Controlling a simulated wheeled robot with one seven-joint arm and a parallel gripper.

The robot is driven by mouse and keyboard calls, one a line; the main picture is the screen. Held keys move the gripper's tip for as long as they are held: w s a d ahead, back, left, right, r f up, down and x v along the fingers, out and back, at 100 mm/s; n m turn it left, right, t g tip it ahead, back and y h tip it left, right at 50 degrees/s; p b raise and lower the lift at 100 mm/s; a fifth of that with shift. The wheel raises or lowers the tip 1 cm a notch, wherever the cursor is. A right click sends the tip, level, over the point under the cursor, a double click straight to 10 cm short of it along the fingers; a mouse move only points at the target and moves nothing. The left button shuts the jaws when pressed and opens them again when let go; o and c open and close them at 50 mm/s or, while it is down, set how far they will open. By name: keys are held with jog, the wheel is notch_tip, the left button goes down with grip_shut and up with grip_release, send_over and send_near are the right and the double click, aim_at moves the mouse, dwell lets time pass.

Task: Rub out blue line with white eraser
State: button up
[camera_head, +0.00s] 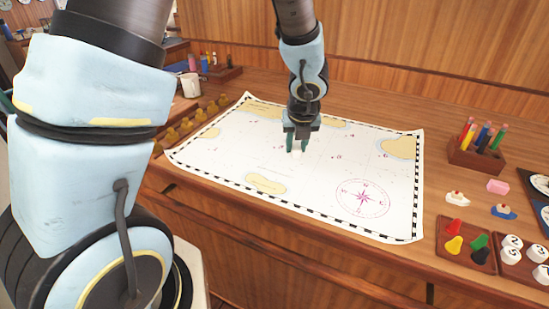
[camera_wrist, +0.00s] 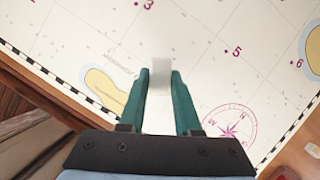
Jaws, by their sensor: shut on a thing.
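My gripper (camera_head: 297,142) is shut on the white eraser (camera_head: 296,151), over the middle of the chart (camera_head: 310,190). In the wrist view the white eraser (camera_wrist: 162,72) sits between the green fingertips of my gripper (camera_wrist: 161,80), with the chart (camera_wrist: 190,25) behind it. Whether the eraser touches the paper I cannot tell. I make out no blue line in either view; the arm and gripper hide part of the chart.
A mug (camera_head: 190,86) and several brass-coloured pieces (camera_head: 187,124) stand on the left. A wooden wall is behind.

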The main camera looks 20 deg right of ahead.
aim_at(296, 157)
grip_shut()
jog(key=shift+f+b, duration=1.35)
jog(key=shift+b, duration=0.2)
notch_tip(296, 157, down, 3)
jog(key=b, duration=0.3)
jog(key=shift+w+a+r, duration=0.2)
jog(key=shift+w+a, duration=0.1)
jog(key=shift+a, duration=0.05)
jog(key=shift+s+d+p, duration=0.3)
jog(key=shift+s, duration=0.05)
